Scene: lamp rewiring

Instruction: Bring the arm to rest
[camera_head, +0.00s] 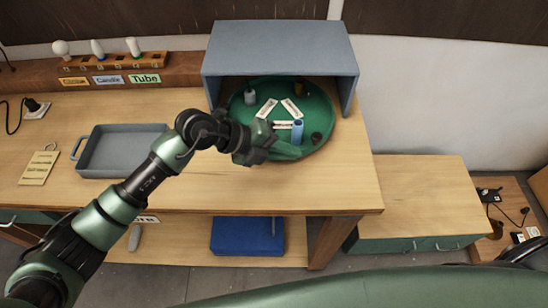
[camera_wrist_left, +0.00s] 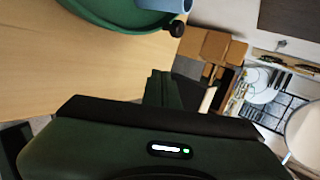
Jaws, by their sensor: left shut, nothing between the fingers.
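My left arm reaches in from the lower left over the wooden workbench (camera_head: 190,195). My left gripper (camera_head: 287,151) is shut and empty, in front of the grey open-fronted box (camera_head: 285,40). It overlaps the near edge of the round green tray (camera_head: 328,110) in the picture; I cannot tell whether it touches. In the left wrist view my shut fingers (camera_wrist_left: 163,88) show in the middle, with the tray (camera_wrist_left: 95,14) at the top left. My right gripper is not in view.
The green tray holds a blue cylinder (camera_head: 297,132), a grey cylinder (camera_head: 250,97), a small dark part (camera_head: 316,138) and white label cards (camera_head: 267,108). A grey bin (camera_head: 84,158) stands left of my arm. Bulbs (camera_head: 61,48) stand on the rear rack. A lower cabinet (camera_head: 425,190) is at right.

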